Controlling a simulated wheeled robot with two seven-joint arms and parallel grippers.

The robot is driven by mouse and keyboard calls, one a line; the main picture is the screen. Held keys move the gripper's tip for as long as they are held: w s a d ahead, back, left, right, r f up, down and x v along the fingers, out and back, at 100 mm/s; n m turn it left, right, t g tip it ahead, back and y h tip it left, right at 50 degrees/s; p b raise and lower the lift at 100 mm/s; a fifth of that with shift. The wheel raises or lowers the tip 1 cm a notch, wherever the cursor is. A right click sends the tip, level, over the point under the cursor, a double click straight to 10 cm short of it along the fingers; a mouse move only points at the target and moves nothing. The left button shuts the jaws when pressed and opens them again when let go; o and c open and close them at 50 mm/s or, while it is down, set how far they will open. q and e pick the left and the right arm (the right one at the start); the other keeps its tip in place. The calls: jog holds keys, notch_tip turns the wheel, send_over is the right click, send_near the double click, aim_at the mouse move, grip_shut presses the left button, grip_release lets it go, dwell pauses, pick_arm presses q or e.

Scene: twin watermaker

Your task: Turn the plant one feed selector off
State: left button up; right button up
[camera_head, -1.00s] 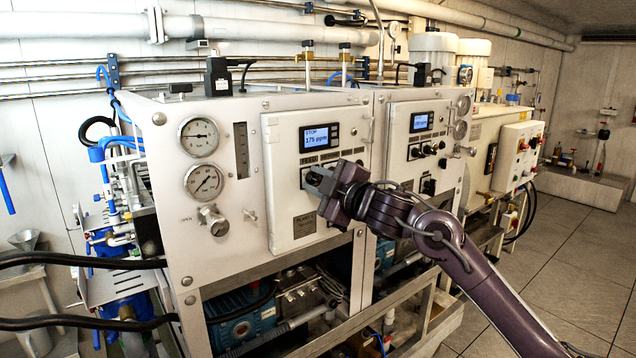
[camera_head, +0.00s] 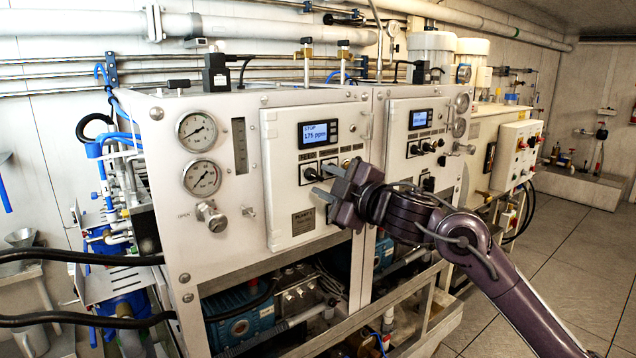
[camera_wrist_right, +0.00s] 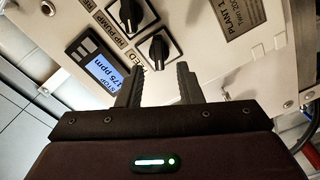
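The plant one panel (camera_head: 285,215) is a white box front with a lit display (camera_head: 318,134) reading STOP and 175 ppm. The feed selector (camera_head: 311,175) is a black knob below the display, at the left of its row. It also shows in the right wrist view (camera_wrist_right: 157,48), just beyond the fingertips and roughly in line with the gap between them. My right gripper (camera_head: 325,182) is open and empty in front of the panel; its two fingers (camera_wrist_right: 160,68) stand apart. I see no clear contact with the knob. My left gripper is not in view.
The HP pump selector (camera_wrist_right: 130,13) sits close beside the feed selector. A similar panel with a display (camera_head: 421,120) stands to the right. Two gauges (camera_head: 198,131) and a valve knob (camera_head: 211,216) are at the left. Open floor (camera_head: 575,235) lies at the right.

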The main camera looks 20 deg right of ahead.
jog(key=v, duration=0.4)
jog(key=shift+b, duration=0.35)
